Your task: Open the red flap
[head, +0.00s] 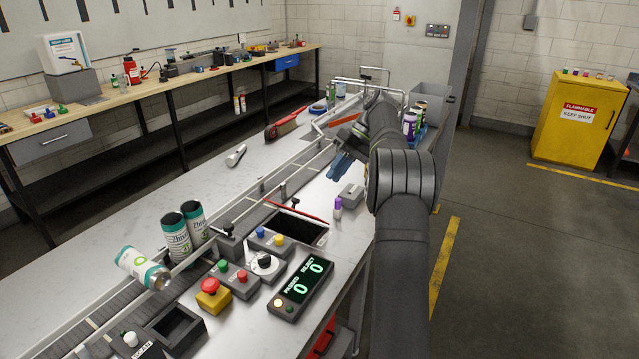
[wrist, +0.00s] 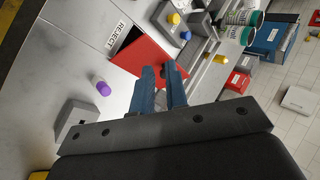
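The red flap (wrist: 150,58) shows in the wrist view as a flat red panel beside a white REJECT label, with a dark strip of the opening past it. In the head view the red flap (head: 297,209) is a thin red edge along the far side of a dark opening (head: 302,229), so it looks raised, though its exact angle is unclear. My gripper (head: 341,168) is above the table beyond the flap. In the wrist view my gripper (wrist: 159,72) has its blue fingers apart with a narrow gap. The tips overlap the flap in view; contact cannot be told.
A purple-capped bottle (head: 337,207) and a small grey box (head: 351,195) stand right of the flap. A counter display (head: 303,287), an emergency stop (head: 212,295) and button boxes are nearer. Cans (head: 177,236) and a conveyor (head: 262,204) lie to the left.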

